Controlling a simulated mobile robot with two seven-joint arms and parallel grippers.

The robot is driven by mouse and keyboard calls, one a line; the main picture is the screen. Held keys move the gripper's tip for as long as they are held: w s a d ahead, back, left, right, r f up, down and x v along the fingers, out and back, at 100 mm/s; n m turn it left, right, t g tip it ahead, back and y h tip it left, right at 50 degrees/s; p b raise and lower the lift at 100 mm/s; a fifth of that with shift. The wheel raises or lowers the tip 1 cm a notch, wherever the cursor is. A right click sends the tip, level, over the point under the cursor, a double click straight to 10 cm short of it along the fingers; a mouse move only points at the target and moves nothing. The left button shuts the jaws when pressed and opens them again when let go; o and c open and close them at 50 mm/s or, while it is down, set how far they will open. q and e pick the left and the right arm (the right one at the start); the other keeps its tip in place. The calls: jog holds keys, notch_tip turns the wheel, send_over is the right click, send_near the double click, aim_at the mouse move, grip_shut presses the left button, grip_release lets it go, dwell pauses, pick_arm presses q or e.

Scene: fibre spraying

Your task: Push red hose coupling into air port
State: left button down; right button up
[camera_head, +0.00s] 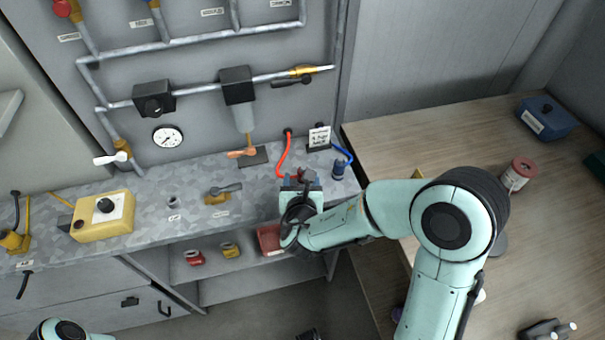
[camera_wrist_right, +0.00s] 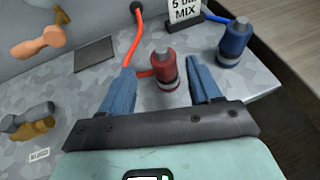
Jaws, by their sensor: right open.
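The red hose coupling (camera_wrist_right: 163,72) stands upright on the grey metal counter. In the head view its top (camera_head: 303,174) shows just behind my right gripper (camera_head: 299,190), which hides the rest. The red hose (camera_head: 283,155) runs to it from the back of the counter. In the wrist view my right gripper (camera_wrist_right: 159,68) is open, with one blue finger on each side of the coupling and a gap beside both. No label marks which fitting is the air port, so I cannot tell it. My left gripper is out of view; only part of my left arm shows.
A blue coupling (camera_wrist_right: 236,42) with a blue hose stands close to the right. A sign (camera_head: 319,137) stands behind. An orange-handled valve (camera_head: 242,153) and a grey-handled valve (camera_head: 220,192) are to the left. Wall pipes run above; a wooden table (camera_head: 400,135) is at right.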

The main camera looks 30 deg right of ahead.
aim_at(303, 170)
jog(key=shift+d+p+x, duration=0.25)
jog(key=shift+p+x, duration=0.25)
jog(key=shift+x, duration=2.55)
jog(key=shift+s, duration=0.2)
jog(key=c, duration=1.1)
